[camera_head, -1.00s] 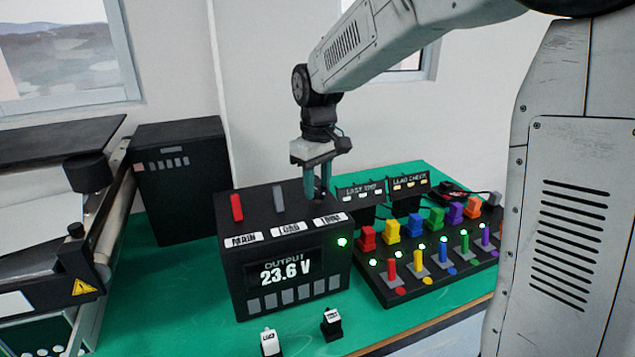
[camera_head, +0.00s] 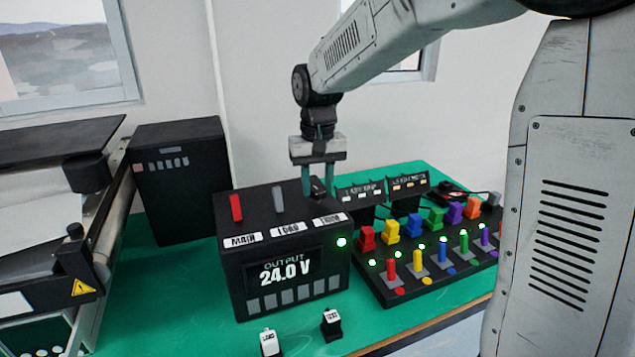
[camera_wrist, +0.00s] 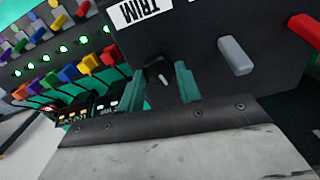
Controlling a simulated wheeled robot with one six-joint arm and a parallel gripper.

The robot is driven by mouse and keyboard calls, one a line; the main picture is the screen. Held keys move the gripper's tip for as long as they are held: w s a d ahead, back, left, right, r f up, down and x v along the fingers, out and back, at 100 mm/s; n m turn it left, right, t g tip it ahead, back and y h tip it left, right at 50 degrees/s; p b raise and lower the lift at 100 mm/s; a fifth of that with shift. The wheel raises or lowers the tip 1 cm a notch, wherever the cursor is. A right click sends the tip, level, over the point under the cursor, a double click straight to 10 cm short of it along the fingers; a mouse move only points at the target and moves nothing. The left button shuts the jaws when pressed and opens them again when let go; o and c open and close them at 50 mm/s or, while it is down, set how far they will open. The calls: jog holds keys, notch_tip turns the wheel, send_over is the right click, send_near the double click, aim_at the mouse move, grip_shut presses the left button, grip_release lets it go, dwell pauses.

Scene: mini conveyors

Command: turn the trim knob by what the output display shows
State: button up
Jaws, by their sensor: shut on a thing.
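The black output box (camera_head: 236,280) stands on the green table, with red and grey levers and labels MAIN, LOAD and TRIM on top. Its output display (camera_head: 287,272) reads 24.0 V, and a green light is lit beside it. My gripper (camera_head: 318,192) points down at the top of the box behind the TRIM label. In the wrist view the dark trim knob (camera_wrist: 158,72), with a pale pointer mark, sits between the two teal fingers. The fingers are shut on the knob, which is mostly hidden in the head view.
A panel of coloured switches (camera_head: 395,292) with green lights stands right of the box. Two small labelled blocks, one of them here (camera_head: 331,322), stand in front. A conveyor (camera_head: 100,240) is at the left, and a dark cabinet (camera_head: 180,185) stands behind.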

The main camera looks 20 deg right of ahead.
aim_at(318, 188)
dwell(0.3)
jog(key=o, duration=1)
notch_tip(318, 188, up, 8)
jog(key=shift+f, duration=0.1)
jog(key=s+d+f, duration=0.1)
jog(key=s+f, duration=0.1)
jog(key=s, duration=1.3)
jog(key=s+d+f+n+t, duration=0.1)
jog(key=s+d+f, duration=0.1)
jog(key=s, duration=1.3)
jog(key=shift+s+d+f, duration=0.15)
jog(key=shift+d+f, duration=0.05)
jog(key=shift+f, duration=0.2)
